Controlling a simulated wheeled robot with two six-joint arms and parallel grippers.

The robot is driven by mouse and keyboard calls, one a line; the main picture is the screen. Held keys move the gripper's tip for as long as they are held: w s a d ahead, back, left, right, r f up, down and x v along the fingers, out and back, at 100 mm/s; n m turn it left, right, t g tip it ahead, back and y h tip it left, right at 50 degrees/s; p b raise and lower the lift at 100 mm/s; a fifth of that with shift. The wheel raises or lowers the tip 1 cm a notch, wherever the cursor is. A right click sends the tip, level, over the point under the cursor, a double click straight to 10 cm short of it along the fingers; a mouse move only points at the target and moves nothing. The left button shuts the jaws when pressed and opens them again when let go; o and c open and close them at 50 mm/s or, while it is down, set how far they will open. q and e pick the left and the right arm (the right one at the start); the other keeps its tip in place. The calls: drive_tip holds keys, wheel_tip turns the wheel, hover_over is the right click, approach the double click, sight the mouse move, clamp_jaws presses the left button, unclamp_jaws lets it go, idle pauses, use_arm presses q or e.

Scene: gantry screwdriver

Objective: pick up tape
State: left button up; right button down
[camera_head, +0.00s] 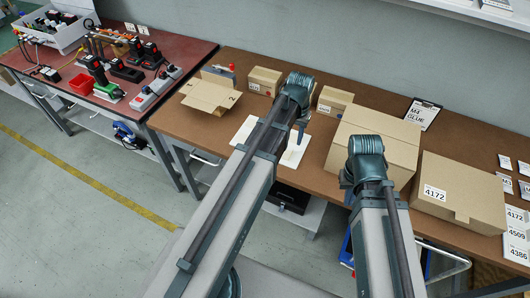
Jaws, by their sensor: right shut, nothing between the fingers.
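A small grey item with a red part (222,72) lies behind the open carton at the back left of the brown bench; it may be the tape, but it is too small to be sure. My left gripper (301,132) points down over the white sheets on the bench, to the right of that item and apart from it. Its fingers are too small and dark to tell open from shut. My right gripper (352,178) is low in front of the large carton, mostly hidden by my own arm, shut and empty.
An open carton (210,95) and small boxes (264,80) (334,101) stand along the back. Large cartons (395,135) (462,190) fill the right side of the brown bench. A red-topped bench (170,55) with power tools stands at the left. White sheets (295,150) lie mid-bench.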

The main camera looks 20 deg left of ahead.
sight(292, 154)
use_arm(q)
drive_tip(key=shift+f, duration=0.55)
use_arm(e)
drive_tip(key=shift+f, duration=0.5)
drive_tip(key=shift+f, duration=0.1)
